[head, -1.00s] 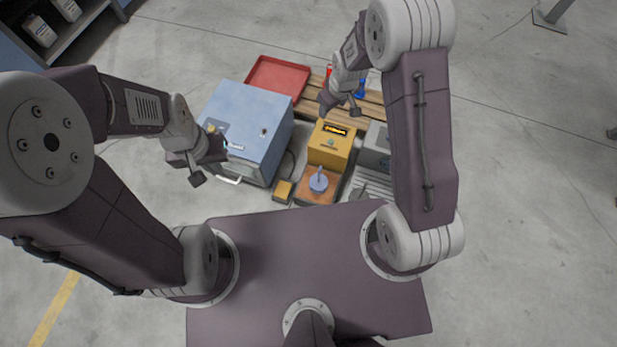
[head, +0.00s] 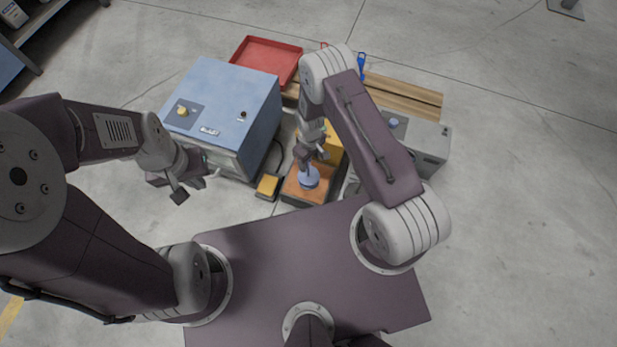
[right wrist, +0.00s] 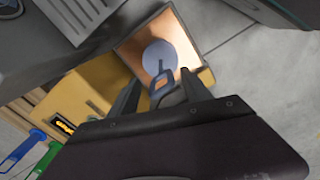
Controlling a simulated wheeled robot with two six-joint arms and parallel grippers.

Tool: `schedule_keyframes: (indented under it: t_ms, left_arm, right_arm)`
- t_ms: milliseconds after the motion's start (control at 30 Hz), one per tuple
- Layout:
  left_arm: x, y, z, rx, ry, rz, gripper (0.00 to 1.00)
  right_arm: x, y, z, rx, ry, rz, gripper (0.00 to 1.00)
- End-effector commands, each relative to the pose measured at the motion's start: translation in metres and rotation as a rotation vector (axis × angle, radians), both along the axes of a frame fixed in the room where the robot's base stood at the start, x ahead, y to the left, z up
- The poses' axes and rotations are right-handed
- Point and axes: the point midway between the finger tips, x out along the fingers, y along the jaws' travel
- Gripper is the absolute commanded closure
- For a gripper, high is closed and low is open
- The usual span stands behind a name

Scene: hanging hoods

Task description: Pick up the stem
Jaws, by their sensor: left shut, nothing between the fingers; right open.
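The stem (right wrist: 164,78) rises from a round blue-grey disc on an orange-brown plate. It ends in a small dark loop in the right wrist view. In the head view the disc (head: 309,181) shows below my right gripper (head: 314,161), which partly hides the stem. My right gripper (right wrist: 163,92) is open, with one finger on each side of the stem's loop in the right wrist view. I cannot tell whether the fingers touch it. My left gripper (head: 189,190) is shut and empty, in front of the blue cabinet and away from the stem.
A yellow machine (head: 334,152) is behind the plate. A grey machine (head: 430,146) stands to the right. A red tray (head: 264,55) and wooden pallet (head: 405,98) lie behind.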

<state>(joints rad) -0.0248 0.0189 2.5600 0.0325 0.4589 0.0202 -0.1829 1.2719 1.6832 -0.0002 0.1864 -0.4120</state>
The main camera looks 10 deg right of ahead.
Motion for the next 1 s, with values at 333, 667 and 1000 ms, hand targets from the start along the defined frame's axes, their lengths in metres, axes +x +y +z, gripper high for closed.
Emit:
schedule_keyframes:
  t_ms: [333,667,1000]
  left_arm:
    - [0.000,0.000,-0.036,0.000,0.000,0.000,1.00]
    - [0.000,0.000,-0.034,0.000,0.000,0.000,1.00]
    - [0.000,0.000,-0.034,0.000,0.000,0.000,1.00]
  right_arm:
    - [0.001,0.001,-0.051,0.000,0.001,0.000,0.43]
    - [0.002,0.001,-0.050,0.000,0.000,0.000,0.71]
    - [0.002,0.001,-0.050,0.000,0.000,0.000,1.00]
